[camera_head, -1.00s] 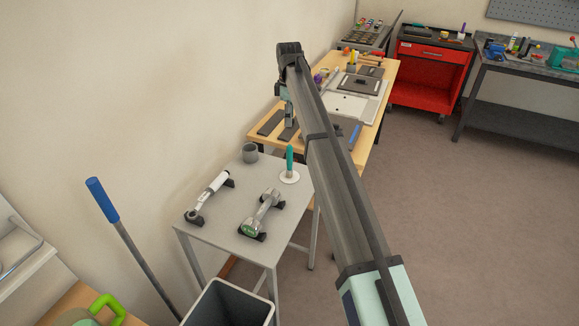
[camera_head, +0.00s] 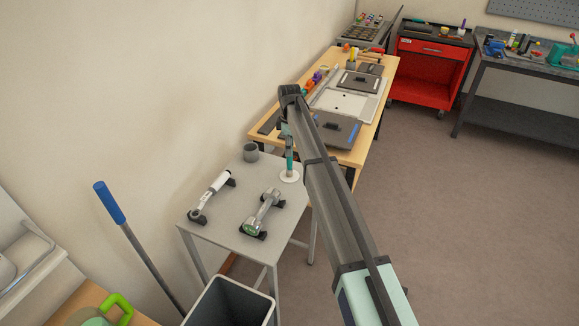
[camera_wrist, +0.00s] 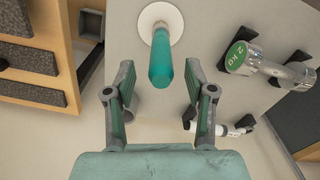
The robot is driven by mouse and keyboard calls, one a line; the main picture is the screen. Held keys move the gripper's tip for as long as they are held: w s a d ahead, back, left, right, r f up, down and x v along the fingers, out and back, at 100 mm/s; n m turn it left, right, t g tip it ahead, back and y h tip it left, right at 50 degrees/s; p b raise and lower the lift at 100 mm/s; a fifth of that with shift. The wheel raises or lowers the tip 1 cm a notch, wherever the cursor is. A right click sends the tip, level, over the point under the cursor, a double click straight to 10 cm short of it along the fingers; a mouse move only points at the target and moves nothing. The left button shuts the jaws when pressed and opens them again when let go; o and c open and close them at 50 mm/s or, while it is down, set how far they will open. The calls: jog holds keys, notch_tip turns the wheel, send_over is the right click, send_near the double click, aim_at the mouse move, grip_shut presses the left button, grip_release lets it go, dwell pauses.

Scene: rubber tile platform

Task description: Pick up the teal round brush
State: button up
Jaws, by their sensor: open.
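The teal round brush (camera_head: 290,162) stands upright on the grey side table, its handle above a white round base (camera_head: 289,177). In the wrist view, the teal handle (camera_wrist: 161,58) points toward my camera, with the white base (camera_wrist: 150,14) beyond it at the top. My gripper (camera_wrist: 160,80) is open and empty. Its two fingers lie left and right of the handle's near end in that picture, with gaps on both sides. In the head view, my gripper (camera_head: 287,132) is just above the brush and partly hides its top.
A dumbbell (camera_head: 262,212) and a white-handled tool (camera_head: 209,197) rest on black supports on the grey table (camera_head: 228,222). A grey cup (camera_head: 250,152) stands behind them. A wooden workbench (camera_head: 352,158) adjoins at the back. A bin (camera_head: 230,303) stands in front.

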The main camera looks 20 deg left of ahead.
aim_at(289, 159)
jog(key=shift+d+f+p, duration=0.15)
jog(key=shift+f+p, duration=0.75)
jog(key=shift+f, duration=1.35)
grip_shut()
jog(key=shift+r, duration=0.1)
